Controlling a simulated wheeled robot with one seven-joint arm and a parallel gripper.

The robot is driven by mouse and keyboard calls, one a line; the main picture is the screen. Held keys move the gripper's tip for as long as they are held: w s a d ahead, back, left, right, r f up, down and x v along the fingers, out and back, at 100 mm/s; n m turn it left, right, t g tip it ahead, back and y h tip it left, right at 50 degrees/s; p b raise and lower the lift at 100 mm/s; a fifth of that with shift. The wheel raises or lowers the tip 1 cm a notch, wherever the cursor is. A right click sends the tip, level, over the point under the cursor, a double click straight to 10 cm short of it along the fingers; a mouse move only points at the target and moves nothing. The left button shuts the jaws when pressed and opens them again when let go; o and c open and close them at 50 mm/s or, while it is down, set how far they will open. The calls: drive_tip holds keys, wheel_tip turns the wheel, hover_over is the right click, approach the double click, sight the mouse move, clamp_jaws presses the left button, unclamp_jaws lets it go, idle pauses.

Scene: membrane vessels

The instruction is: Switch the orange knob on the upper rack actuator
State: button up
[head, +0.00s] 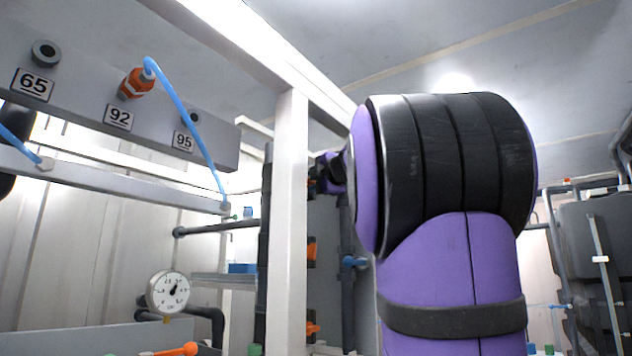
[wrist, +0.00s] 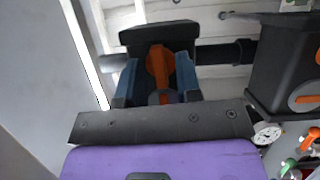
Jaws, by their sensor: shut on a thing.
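In the wrist view, the orange knob (wrist: 159,62) stands out from a black actuator (wrist: 158,34) at the top middle. My gripper (wrist: 157,75) has its two blue fingers on either side of the knob and is shut on it. The lower part of the knob is partly hidden between the fingers. In the head view, my purple and black arm covers the middle right, and the gripper and held knob cannot be made out clearly behind the white post.
A white post (head: 290,220) stands close left of my arm. A grey panel labelled 65, 92 and 95 (head: 120,95) with a blue hose (head: 185,120) is at upper left. A pressure gauge (head: 168,291) sits lower left. Another black actuator (wrist: 280,65) is at right in the wrist view.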

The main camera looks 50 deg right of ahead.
drive_tip(key=n+t, duration=0.1)
drive_tip(key=n, duration=0.3)
drive_tip(key=shift+f+n+t, duration=0.15)
drive_tip(key=shift+n+t, duration=0.15)
drive_tip(key=shift+t, duration=0.1)
drive_tip(key=n+t+y, duration=0.1)
drive_tip(key=n, duration=0.3)
drive_tip(key=shift+d+f+n+t+y, duration=0.1)
drive_tip(key=shift+n+t+y, duration=0.45)
drive_tip(key=shift+n, duration=1.15)
drive_tip(key=shift+d+r+n+t+y, duration=0.1)
drive_tip(key=shift+n+t+y, duration=0.1)
drive_tip(key=shift+n+y, duration=1.15)
drive_tip(key=shift+d+f+n+t+y, duration=0.1)
drive_tip(key=shift+n+t+y, duration=0.3)
drive_tip(key=shift+n, duration=1.65)
drive_tip(key=o, duration=0.6)
drive_tip(key=shift+w, duration=0.1)
drive_tip(key=shift+c, duration=0.2)
drive_tip(key=shift+f, duration=0.1)
drive_tip(key=v, duration=1.1)
